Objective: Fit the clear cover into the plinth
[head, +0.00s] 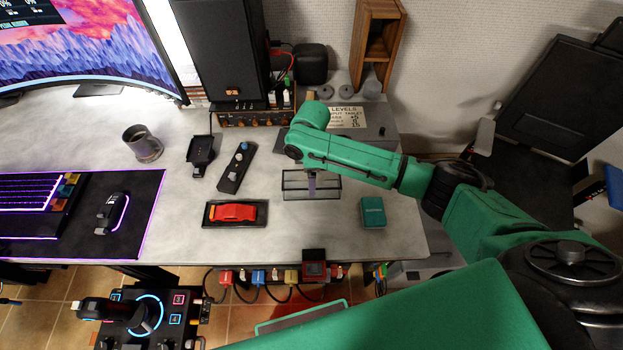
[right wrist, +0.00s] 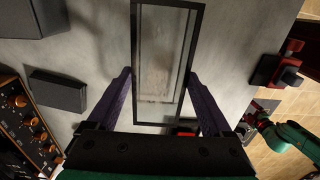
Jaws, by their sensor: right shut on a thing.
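The clear cover (head: 296,190), a see-through box with dark edges, is in my right gripper (head: 312,176) above the grey desk. In the right wrist view its dark rectangular frame (right wrist: 137,70) lies between the two purple fingers of my right gripper (right wrist: 160,85), which is shut on it. The black plinth (head: 209,222) lies left of the cover and nearer the desk's front edge, with a red model car (head: 234,212) on it. The cover is apart from the plinth. My left gripper is not to be made out in either view.
A teal box (head: 373,212) sits right of the cover. A dark panel with knobs (head: 236,168) and a phone-like stand (head: 202,153) are behind the plinth. A mouse (head: 112,213) is on the mat at left. A red switch box (head: 314,264) hangs at the front edge.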

